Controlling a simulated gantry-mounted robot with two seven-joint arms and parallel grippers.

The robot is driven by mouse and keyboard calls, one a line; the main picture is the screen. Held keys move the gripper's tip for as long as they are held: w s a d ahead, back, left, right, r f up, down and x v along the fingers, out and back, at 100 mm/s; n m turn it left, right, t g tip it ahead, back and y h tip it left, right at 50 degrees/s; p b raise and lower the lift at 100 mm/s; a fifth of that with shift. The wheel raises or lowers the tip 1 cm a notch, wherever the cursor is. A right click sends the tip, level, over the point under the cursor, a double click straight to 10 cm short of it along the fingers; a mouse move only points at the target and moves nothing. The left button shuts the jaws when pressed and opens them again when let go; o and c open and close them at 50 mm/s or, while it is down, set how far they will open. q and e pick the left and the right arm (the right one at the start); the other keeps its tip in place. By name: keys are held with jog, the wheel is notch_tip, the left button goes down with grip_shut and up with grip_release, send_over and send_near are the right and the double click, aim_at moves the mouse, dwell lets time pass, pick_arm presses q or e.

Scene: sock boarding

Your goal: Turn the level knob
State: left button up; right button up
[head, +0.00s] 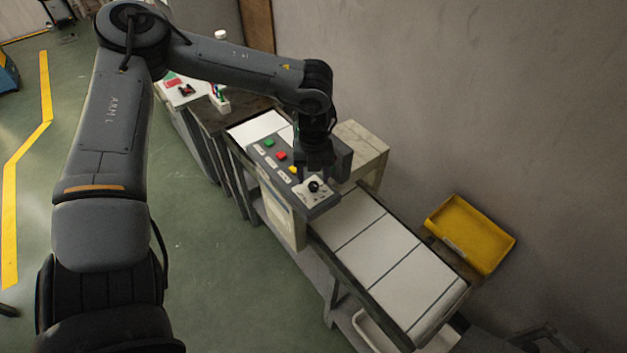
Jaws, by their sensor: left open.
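The level knob (314,186) is a small black knob on a pale plate at the near right end of a grey control panel (323,205). Green (269,142), red (281,155) and yellow (293,169) buttons sit in a row on the same panel. My left gripper (312,178) points down over the knob end of the panel, with its fingers open. The knob shows between or just in front of the fingers; I cannot tell whether they touch it. My right gripper is out of view.
A bench with white panels (385,255) runs toward the lower right. A yellow bin (470,234) is beside it near the wall. A pale wooden box (362,147) stands behind the panel. Green floor (215,270) to the left is clear.

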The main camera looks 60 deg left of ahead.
aim_at(313, 187)
pick_arm(q)
jog(key=shift+f, duration=1.35)
jog(key=c, duration=1.1)
jog(key=shift+o, duration=0.2)
